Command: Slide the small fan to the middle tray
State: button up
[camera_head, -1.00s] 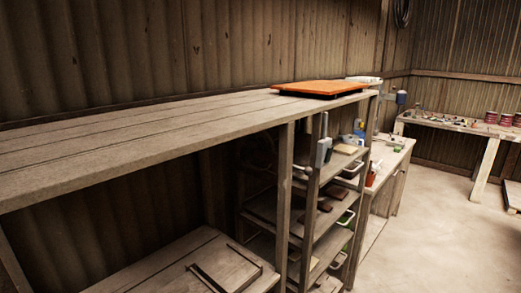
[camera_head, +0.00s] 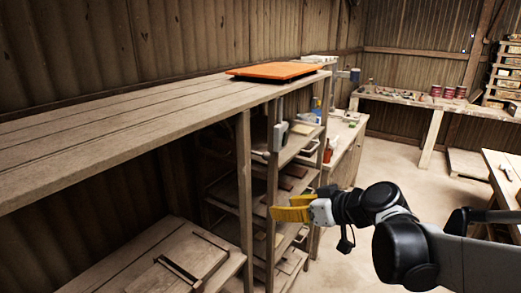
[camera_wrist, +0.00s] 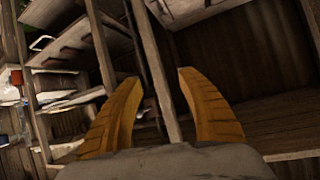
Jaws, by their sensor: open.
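My gripper (camera_head: 284,207) has yellow fingers and is held in front of the shelf rack (camera_head: 245,190), right of centre in the head view. In the wrist view my gripper (camera_wrist: 160,78) has its two fingers spread apart with nothing between them. A wooden post shows beyond the gap. I cannot make out a small fan in either view. The rack has several wooden shelf levels with small items on them. I cannot tell which of them is the middle tray.
A long wooden bench top (camera_head: 130,110) runs along the left, with an orange flat slab (camera_head: 275,70) at its far end. A blue spray bottle (camera_head: 317,110) stands beyond the rack. A workbench (camera_head: 420,101) with red cans is at the back.

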aim_at(266, 155)
jog(key=w+d+r+n+t+y+p, duration=0.1)
jog(key=w+d+r+n+t+y, duration=0.1)
jog(key=w, duration=0.4)
jog(key=w+d+r+n+t+y+p, duration=0.1)
jog(key=w+d+r+n+t+y, duration=0.15)
jog(key=w, duration=0.35)
jog(key=shift+m+g+h, duration=0.25)
jog(key=shift+m, duration=0.1)
jog(key=x, duration=0.3)
jog(key=b+x, duration=0.1)
jog(key=x, duration=0.3)
jog(key=a+x, duration=0.1)
jog(key=x, duration=0.2)
jog(key=shift+s+a+b, duration=0.1)
jog(key=shift+a+b, duration=0.1)
jog(key=shift+b, duration=0.2)
jog(key=shift+c, duration=0.4)
grip_shut()
